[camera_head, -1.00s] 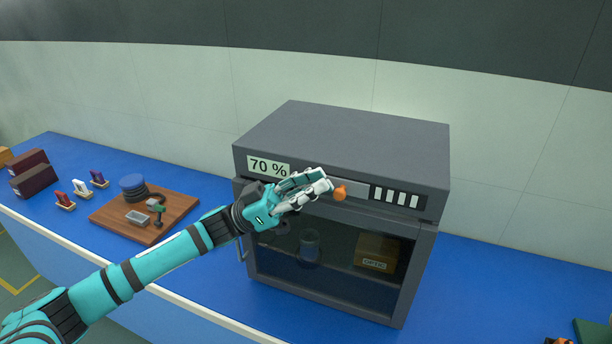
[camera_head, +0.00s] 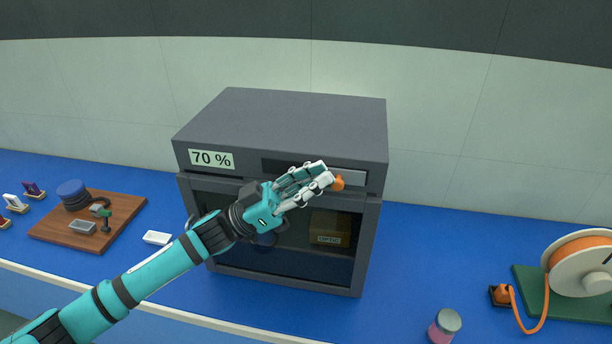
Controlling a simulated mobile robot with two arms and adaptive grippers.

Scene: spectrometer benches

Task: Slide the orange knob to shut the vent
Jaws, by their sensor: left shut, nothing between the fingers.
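The orange knob (camera_head: 338,183) sits on the upper front strip of a dark grey cabinet (camera_head: 290,120), near the right end of the strip. The vent strip (camera_head: 350,177) beside it shows a plain light plate, and no white slots show. My left gripper (camera_head: 326,174) is shut and empty. Its fingertips are at the left side of the knob, touching it or very close; I cannot tell which. The gripper and forearm hide part of the strip and the glass door. My right gripper is not in view.
The cabinet has a "70 %" label (camera_head: 212,159) and a box marked OPTIC (camera_head: 329,230) behind its glass. A wooden board (camera_head: 60,231) with tools lies left. A jar (camera_head: 444,326) and an orange cable reel (camera_head: 583,263) stand right. Blue bench (camera_head: 440,250) is clear between.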

